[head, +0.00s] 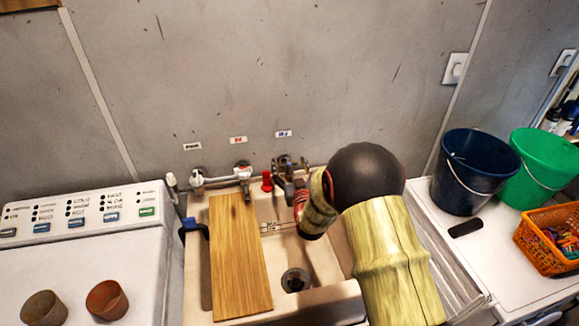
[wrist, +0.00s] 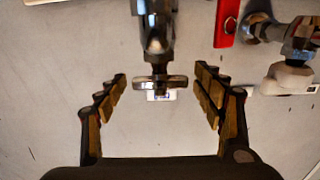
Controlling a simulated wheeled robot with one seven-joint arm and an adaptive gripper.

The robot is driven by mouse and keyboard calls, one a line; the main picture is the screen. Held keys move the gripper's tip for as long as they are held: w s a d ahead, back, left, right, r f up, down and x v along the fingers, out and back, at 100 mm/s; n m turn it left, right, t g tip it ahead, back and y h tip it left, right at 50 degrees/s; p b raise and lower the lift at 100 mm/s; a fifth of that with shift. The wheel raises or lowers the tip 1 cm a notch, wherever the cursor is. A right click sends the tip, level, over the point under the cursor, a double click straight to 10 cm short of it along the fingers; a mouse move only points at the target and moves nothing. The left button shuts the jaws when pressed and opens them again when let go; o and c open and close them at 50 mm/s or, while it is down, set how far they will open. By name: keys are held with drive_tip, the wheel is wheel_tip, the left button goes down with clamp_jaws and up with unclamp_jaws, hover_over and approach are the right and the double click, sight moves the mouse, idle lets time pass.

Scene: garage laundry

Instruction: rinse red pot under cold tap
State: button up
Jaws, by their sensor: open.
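A reddish-brown pot (head: 106,300) stands on top of the white machine at the left, beside a darker brown pot (head: 44,308). The cold tap (head: 284,163), under the label with blue print, is on the wall above the sink, partly hidden by my arm. In the wrist view, its cross-shaped handle (wrist: 160,82) lies between my gripper's (wrist: 161,76) spread fingers, in front of the blue-print label. My gripper is open and holds nothing. I cannot tell whether a finger touches the handle. Neither pot shows in the wrist view.
A wooden board (head: 238,260) lies across the left part of the sink (head: 196,290); the drain (head: 295,280) is bare. Another tap (head: 242,170) and a red object (head: 267,181) are left of the cold tap. Blue (head: 474,172) and green (head: 541,168) buckets and an orange basket (head: 540,258) stand right.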

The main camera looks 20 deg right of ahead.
drive_tip(key=shift+c, duration=1.1)
drive_tip(key=c, duration=0.9)
drive_tip(key=shift+c, duration=0.2)
drive_tip(key=shift+w, duration=0.1)
drive_tip(key=shift+d+f+n+y+b, duration=0.15)
drive_tip(key=shift+n+y+b, duration=0.35)
drive_tip(key=shift+y+b, duration=0.3)
drive_tip(key=shift+n+y+b, duration=0.6)
drive_tip(key=shift+n+y, duration=0.5)
drive_tip(key=shift+y, duration=0.6)
